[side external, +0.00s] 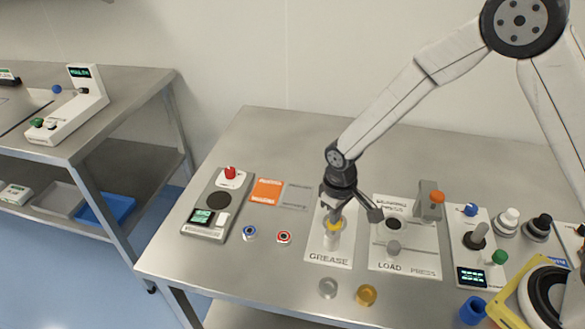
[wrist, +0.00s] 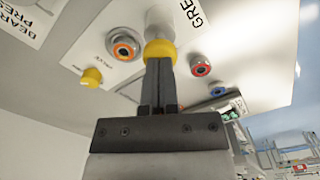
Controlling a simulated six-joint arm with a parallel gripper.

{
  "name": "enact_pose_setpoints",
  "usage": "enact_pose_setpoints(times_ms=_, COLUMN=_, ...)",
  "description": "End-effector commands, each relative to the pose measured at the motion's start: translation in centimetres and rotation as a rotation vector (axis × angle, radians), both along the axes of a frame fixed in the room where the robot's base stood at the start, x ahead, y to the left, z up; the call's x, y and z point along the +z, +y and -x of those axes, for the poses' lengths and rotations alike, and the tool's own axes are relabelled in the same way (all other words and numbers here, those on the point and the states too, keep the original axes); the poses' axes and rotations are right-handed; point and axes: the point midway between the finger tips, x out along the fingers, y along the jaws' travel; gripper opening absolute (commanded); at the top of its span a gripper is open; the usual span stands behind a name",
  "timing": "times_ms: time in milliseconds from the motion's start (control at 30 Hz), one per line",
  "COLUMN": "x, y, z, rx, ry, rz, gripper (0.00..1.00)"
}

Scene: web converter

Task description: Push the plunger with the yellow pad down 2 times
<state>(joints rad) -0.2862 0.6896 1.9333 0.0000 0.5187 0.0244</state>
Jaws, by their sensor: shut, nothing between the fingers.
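The plunger's yellow pad (side external: 333,226) shows as a yellow ring on a pale upright post on the white plate labelled GREASE (side external: 328,259). My gripper (side external: 335,214) is shut and empty, pointing down directly over the pad. In the wrist view my closed fingers (wrist: 159,66) reach up to the yellow pad (wrist: 160,48), with their tips overlapping its near edge. I cannot tell whether they touch it or how far the plunger is pressed. The fingers partly hide the pad.
Right of the plunger stands a LOAD/PRESS plate (side external: 405,256) with a grey knob and an orange-tipped block (side external: 431,200). To the left lie a red-ringed socket (side external: 284,237), a blue-ringed socket (side external: 249,233) and a scale-like unit (side external: 207,222). A silver cap (side external: 327,288) and gold cap (side external: 367,295) stand in front.

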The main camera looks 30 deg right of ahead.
Motion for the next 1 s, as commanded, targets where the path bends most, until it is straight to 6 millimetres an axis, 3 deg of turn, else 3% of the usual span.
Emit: enact_pose_setpoints(times_ms=1000, x=-1.9, y=0.0, z=0.0, rx=0.000, ry=0.000, rz=0.000, gripper=0.00)
